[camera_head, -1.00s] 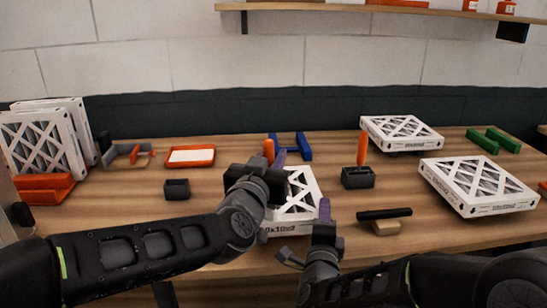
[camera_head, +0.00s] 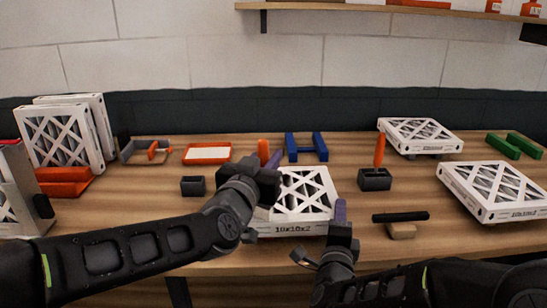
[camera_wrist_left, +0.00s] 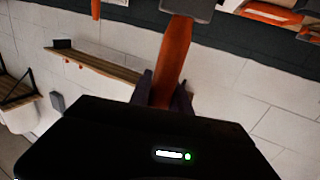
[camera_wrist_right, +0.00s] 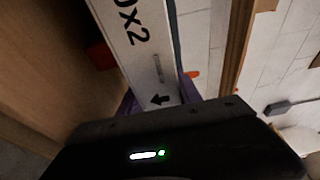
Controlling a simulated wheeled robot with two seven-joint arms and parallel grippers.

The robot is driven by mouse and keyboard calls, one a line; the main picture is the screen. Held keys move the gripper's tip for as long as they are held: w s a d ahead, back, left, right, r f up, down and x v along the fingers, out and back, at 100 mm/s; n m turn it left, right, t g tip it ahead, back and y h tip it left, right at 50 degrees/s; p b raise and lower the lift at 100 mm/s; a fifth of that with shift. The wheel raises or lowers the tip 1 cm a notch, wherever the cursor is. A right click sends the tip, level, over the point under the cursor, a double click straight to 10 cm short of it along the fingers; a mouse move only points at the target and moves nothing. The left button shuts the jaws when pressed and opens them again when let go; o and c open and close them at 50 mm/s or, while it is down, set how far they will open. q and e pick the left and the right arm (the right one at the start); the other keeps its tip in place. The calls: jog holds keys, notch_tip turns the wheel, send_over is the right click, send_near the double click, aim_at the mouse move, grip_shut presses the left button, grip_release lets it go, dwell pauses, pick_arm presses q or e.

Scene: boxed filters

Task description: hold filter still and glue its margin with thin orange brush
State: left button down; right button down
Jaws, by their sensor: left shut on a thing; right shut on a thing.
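The white filter (camera_head: 303,190) with a lattice face lies flat at the middle front of the table. My right gripper (camera_head: 340,212) is shut on its right front edge; the printed side of the filter (camera_wrist_right: 135,45) shows between its fingers in the right wrist view. My left gripper (camera_head: 270,162) is shut on an orange-handled brush (camera_head: 263,150) over the filter's left side. The orange handle (camera_wrist_left: 172,60) stands between the fingers in the left wrist view. My left gripper hides part of the filter's left margin, and I cannot tell whether the bristles touch it.
Another orange-handled brush (camera_head: 379,152) stands in a dark holder (camera_head: 375,180). An empty dark holder (camera_head: 193,187) is at left. A white-filled orange tray (camera_head: 207,153), a blue stand (camera_head: 306,146) and a black-handled tool (camera_head: 401,217) lie nearby. More filters (camera_head: 495,188) are at right and left.

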pick_arm(q)
jog(key=shift+s+a, duration=0.15)
jog(key=shift+a, duration=0.9)
notch_tip(320, 180, up, 6)
dwell(0.3)
notch_tip(320, 180, up, 3)
dwell(0.4)
jog(key=shift+d+f, duration=0.1)
jog(key=shift+d, duration=0.05)
dwell(1.0)
